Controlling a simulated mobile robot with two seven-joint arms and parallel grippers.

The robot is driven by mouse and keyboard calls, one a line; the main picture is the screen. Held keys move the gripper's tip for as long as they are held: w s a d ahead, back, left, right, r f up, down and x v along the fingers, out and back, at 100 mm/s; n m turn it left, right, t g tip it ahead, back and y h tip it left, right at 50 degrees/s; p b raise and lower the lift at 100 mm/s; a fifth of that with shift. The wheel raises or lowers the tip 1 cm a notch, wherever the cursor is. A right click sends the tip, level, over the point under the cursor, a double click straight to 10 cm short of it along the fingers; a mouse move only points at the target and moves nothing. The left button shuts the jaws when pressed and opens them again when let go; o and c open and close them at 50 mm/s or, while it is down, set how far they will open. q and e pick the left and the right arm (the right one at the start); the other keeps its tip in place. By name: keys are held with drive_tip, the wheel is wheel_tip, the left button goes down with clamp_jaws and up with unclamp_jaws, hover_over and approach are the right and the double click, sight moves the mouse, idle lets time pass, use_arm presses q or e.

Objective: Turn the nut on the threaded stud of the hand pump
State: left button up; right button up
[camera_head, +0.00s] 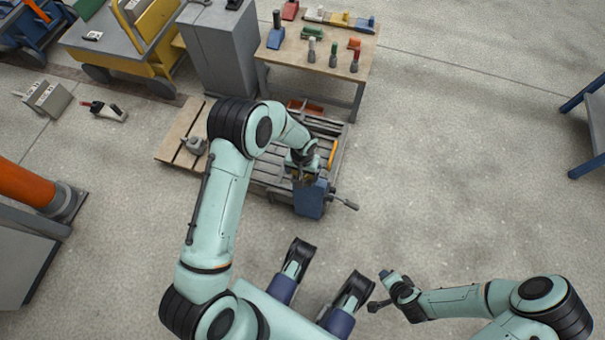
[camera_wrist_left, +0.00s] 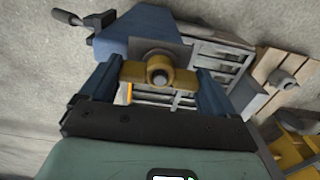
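The hand pump has a blue body (camera_head: 310,198) with a dark lever handle (camera_head: 344,202) and stands at the front edge of a slatted table. The left wrist view shows the blue body (camera_wrist_left: 150,28) and handle at the top. The yellow nut (camera_wrist_left: 179,79) sits around the round end of the stud (camera_wrist_left: 159,73), in front of a grey plate. My left gripper (camera_wrist_left: 160,78) has one blue finger on each side of the nut, and the nut fills the gap between them. In the head view my left gripper (camera_head: 306,172) partly hides the nut. My right gripper (camera_head: 381,290) is low and away from the pump.
A wooden bench (camera_head: 318,40) with several coloured tools stands behind the slatted table. A grey cabinet (camera_head: 222,50) and a yellow cart (camera_head: 124,42) stand at back left. A wooden board (camera_head: 176,130) lies left of the table.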

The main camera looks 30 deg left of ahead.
use_arm(q)
drive_tip(key=c, duration=0.4)
drive_tip(key=n, duration=0.3)
drive_tip(key=shift+n, duration=0.3)
drive_tip(key=n, duration=0.3)
drive_tip(key=shift+p, duration=0.35)
drive_tip(key=n, duration=0.2)
drive_tip(key=shift+n, duration=0.3)
drive_tip(key=shift+n+p, duration=0.3)
drive_tip(key=shift+n, duration=0.3)
